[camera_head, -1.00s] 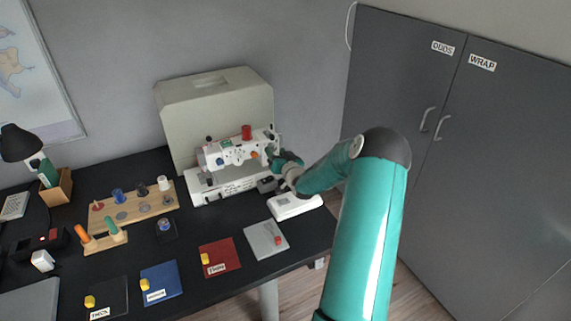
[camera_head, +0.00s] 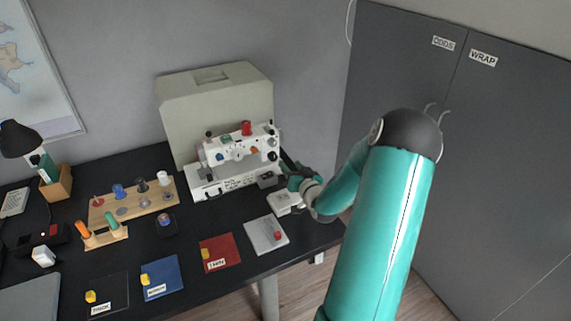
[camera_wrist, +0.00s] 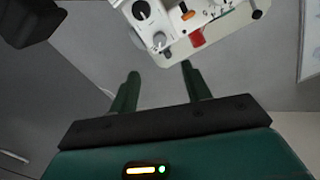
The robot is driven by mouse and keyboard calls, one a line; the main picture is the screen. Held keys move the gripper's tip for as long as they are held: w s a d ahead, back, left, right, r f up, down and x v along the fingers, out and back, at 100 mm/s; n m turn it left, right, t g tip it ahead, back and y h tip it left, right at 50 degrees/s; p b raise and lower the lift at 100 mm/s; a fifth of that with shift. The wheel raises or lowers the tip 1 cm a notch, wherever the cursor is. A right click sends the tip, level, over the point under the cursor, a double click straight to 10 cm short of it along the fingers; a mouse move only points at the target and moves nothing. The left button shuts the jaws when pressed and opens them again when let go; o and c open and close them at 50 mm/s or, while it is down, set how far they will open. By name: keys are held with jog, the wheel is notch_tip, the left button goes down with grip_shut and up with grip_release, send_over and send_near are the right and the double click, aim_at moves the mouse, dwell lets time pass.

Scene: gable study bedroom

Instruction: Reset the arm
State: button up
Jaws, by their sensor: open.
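My gripper (camera_wrist: 158,85) is open, with its two green fingers apart and nothing between them in the wrist view. In the head view, my gripper (camera_head: 290,172) is at the right end of the white sewing machine (camera_head: 240,150), above the right part of the black desk. The sewing machine also shows at the top of the wrist view (camera_wrist: 185,22), beyond the fingertips and apart from them. My teal arm reaches in from the lower right of the head view and hides part of the desk's right end.
A white pedal-like block (camera_head: 283,203) lies under my gripper, partly hidden. A spool rack (camera_head: 135,205) stands left. Grey cupboard doors (camera_head: 480,170) rise at the right, behind my arm.

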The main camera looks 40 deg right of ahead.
jog(key=a+r+n+g+y, duration=0.1)
jog(key=a+r+n+g, duration=0.2)
jog(key=a+r, duration=0.5)
jog(key=a+r+n+g, duration=0.25)
jog(key=a+r, duration=0.25)
jog(key=a, duration=0.6)
jog(key=s+a+r+n+g+y, duration=0.1)
jog(key=s+a+r+g+y, duration=0.1)
jog(key=s+a, duration=0.8)
jog(key=s+a+r+n+g+y, duration=0.1)
jog(key=s+a+r+g+y, duration=0.1)
jog(key=s+a, duration=0.8)
notch_tip(320, 180, up, 3)
jog(key=shift+s+a+f+g, duration=0.15)
jog(key=shift+s+a+g, duration=0.1)
jog(key=shift+s+g, duration=0.6)
